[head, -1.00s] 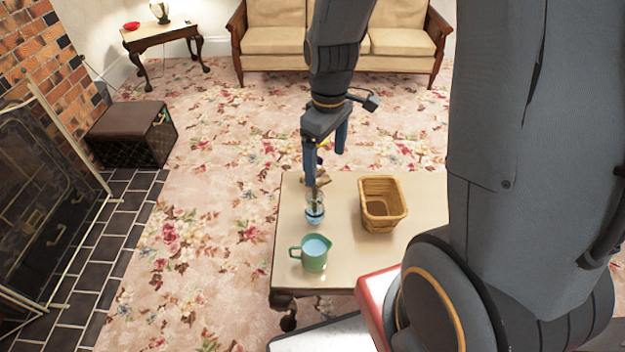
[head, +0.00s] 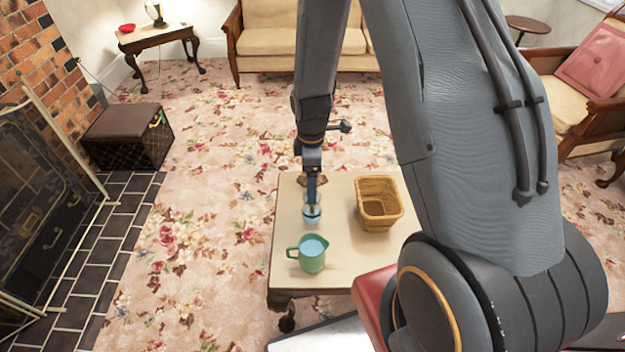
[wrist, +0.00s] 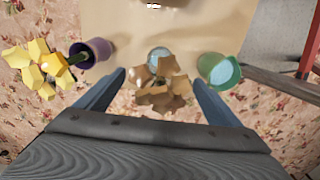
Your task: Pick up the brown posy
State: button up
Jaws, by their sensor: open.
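The brown posy (wrist: 162,85) has broad brown petals. In the wrist view it lies between the two blue fingers of my gripper (wrist: 161,78), with a gap on each side; the fingers are open and not closed on it. A small clear vase (wrist: 158,54) with light blue in it shows just past the posy. Only a brown bit of the posy (head: 301,180) shows there; the arm hides the rest.
A green jug (head: 312,256) stands nearer on the table (head: 345,275), and a wicker basket (head: 366,217) stands to the right. In the wrist view a yellow flower (wrist: 45,68) in a purple vase (wrist: 98,49) is at left; the green jug (wrist: 228,78) is at right.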

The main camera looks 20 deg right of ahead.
jog(key=shift+f, duration=1.4)
jog(key=c, duration=1.1)
jog(key=shift+r, duration=0.1)
